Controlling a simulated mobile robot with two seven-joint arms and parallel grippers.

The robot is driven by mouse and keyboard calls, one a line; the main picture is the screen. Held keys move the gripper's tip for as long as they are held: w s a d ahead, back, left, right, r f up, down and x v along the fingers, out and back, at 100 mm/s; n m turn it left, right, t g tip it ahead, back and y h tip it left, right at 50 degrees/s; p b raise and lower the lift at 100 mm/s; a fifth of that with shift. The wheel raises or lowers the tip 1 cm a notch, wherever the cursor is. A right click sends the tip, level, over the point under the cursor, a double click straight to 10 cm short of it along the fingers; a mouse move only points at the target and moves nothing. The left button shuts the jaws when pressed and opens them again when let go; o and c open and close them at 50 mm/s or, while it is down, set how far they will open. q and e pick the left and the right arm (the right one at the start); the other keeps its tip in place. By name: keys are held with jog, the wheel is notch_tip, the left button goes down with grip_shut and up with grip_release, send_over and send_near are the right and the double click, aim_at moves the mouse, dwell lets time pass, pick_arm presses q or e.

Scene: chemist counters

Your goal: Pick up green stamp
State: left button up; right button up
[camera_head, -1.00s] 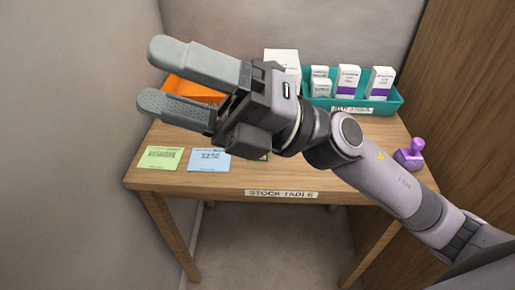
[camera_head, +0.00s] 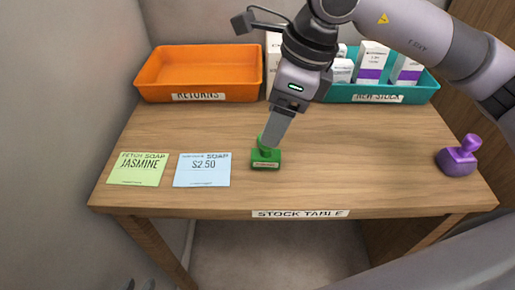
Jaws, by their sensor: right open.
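The green stamp (camera_head: 266,158) stands upright on the wooden stock table, right of the blue price card. My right gripper (camera_head: 270,142) points down at it from above. Its near finger overlaps the stamp's handle in the picture and hides part of it. The jaws are seen edge-on, and the far finger is hidden. The stamp's base rests on the table. Two small dark tips at the bottom left edge appear to be my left gripper (camera_head: 138,285), mostly out of frame.
An orange returns bin (camera_head: 200,75) and a teal new stock bin (camera_head: 425,92) with white boxes stand at the back. A green card (camera_head: 138,169) and a blue card (camera_head: 202,170) lie left of the stamp.

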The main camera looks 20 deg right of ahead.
aim_at(264, 147)
jog(key=shift+w+f+b, duration=0.2)
jog(key=shift+w+f, duration=0.05)
jog(key=shift+f, duration=0.25)
jog(key=shift+w+f+b, duration=0.2)
jog(key=shift+f, duration=0.25)
jog(key=shift+x, duration=3.45)
jog(key=c, duration=1.2)
